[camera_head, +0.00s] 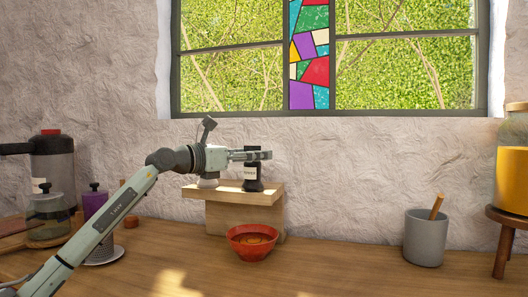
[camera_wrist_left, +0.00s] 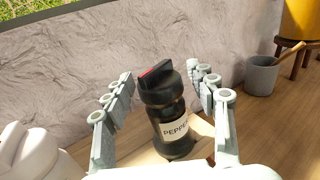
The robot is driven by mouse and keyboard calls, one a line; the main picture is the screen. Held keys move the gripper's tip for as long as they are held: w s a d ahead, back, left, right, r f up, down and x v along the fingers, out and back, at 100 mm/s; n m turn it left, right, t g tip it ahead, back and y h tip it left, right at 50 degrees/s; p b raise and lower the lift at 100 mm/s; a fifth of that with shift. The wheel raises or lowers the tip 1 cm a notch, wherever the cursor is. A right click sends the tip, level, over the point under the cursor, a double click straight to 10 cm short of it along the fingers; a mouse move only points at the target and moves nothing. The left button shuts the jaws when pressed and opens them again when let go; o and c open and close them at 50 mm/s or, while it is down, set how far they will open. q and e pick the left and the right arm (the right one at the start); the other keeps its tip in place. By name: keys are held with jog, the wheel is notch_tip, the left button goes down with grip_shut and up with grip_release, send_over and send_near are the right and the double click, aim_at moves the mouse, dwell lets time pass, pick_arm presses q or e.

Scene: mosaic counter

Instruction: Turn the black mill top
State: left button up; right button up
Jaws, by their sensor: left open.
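The black pepper mill (camera_head: 252,173) stands upright on a small wooden shelf (camera_head: 222,194) in the head view. It has a white label and a black top. In the left wrist view the mill (camera_wrist_left: 172,118) shows its "PEPPER" label, and its top (camera_wrist_left: 155,82) has a raised ridge with a red mark. My left gripper (camera_head: 262,155) is at the height of the mill's top. In the left wrist view its open fingers (camera_wrist_left: 166,92) stand on either side of the mill, with gaps visible. A white mill (camera_wrist_left: 25,150) stands to the left. My right gripper is not in view.
A red bowl (camera_head: 252,242) sits on the counter in front of the shelf. A grey cup (camera_head: 425,238) with a wooden stick stands right, near a yellow-filled jar (camera_head: 512,165) on a stool. Jars and a purple canister (camera_head: 95,207) stand left. The counter between bowl and cup is clear.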

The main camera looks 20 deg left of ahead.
pick_arm(q)
jog(key=shift+x, duration=1.8)
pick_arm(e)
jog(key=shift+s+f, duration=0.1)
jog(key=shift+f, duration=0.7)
pick_arm(q)
jog(key=c, duration=1.3)
